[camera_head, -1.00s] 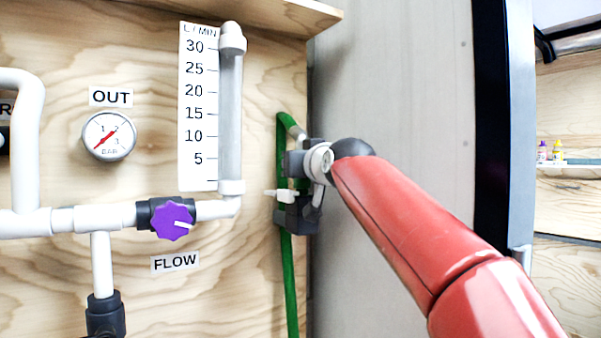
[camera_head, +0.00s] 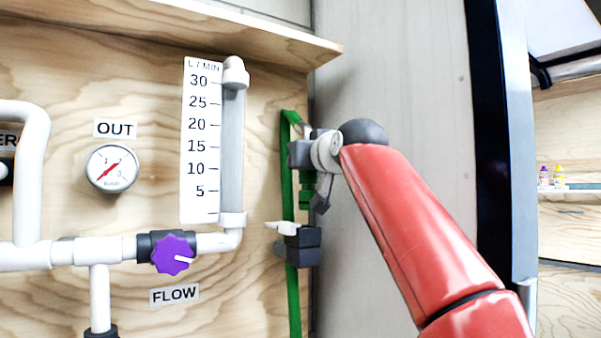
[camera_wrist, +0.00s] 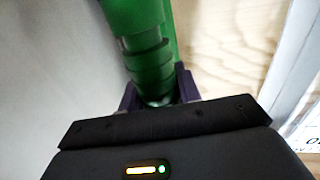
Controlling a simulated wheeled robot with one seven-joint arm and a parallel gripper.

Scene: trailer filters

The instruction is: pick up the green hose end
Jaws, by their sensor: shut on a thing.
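The green hose end (camera_head: 307,190) shows just below my gripper (camera_head: 304,168) in the head view, above and apart from a black holder (camera_head: 303,246) with a white lever. In the wrist view the ribbed green hose end (camera_wrist: 150,55) sits between the two dark fingers of my gripper (camera_wrist: 158,95), which is shut on it. The green hose (camera_head: 292,305) runs up the board behind the holder and bends over near my gripper. My gripper's fingertips are partly hidden in the head view.
A wooden panel carries a flow tube (camera_head: 232,150), a gauge (camera_head: 112,168) and a purple knob (camera_head: 173,254) to the left. A wooden shelf (camera_head: 240,30) overhangs above. A grey wall (camera_head: 400,80) stands close on the right.

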